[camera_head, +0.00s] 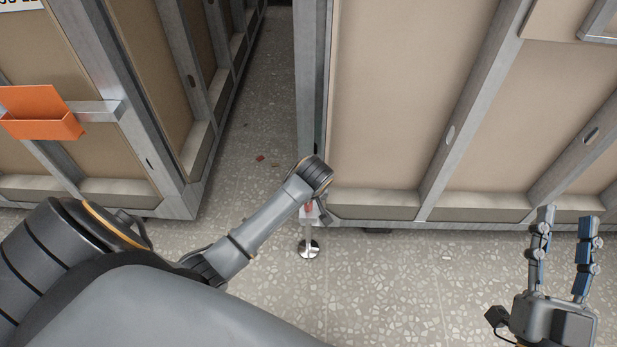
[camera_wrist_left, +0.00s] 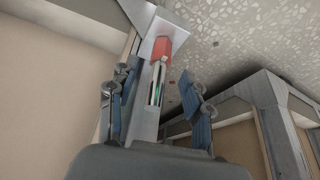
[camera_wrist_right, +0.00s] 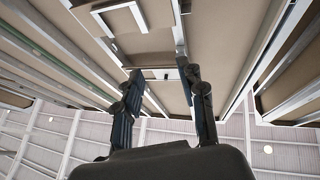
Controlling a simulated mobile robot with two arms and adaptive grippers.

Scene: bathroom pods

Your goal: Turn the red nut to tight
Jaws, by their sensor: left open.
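The red nut (camera_wrist_left: 161,49) shows in the left wrist view, at the upper end of a pale upright rod (camera_wrist_left: 157,82) beside a grey metal bracket (camera_wrist_left: 147,115). In the head view the red nut (camera_head: 308,207) is a small red patch just below my left wrist, partly hidden. My left gripper (camera_wrist_left: 155,80) is open, one finger on each side of the rod; I cannot tell whether the fingers touch anything. In the head view my arm mostly hides it. My right gripper (camera_head: 567,217) is open and empty at the lower right, away from the nut.
A round metal foot (camera_head: 308,249) stands on the speckled floor below the nut. Framed beige wall pods (camera_head: 410,100) rise behind, with a narrow aisle (camera_head: 258,110) between them. An orange holder (camera_head: 40,124) hangs on the left pod. Floor in front is clear.

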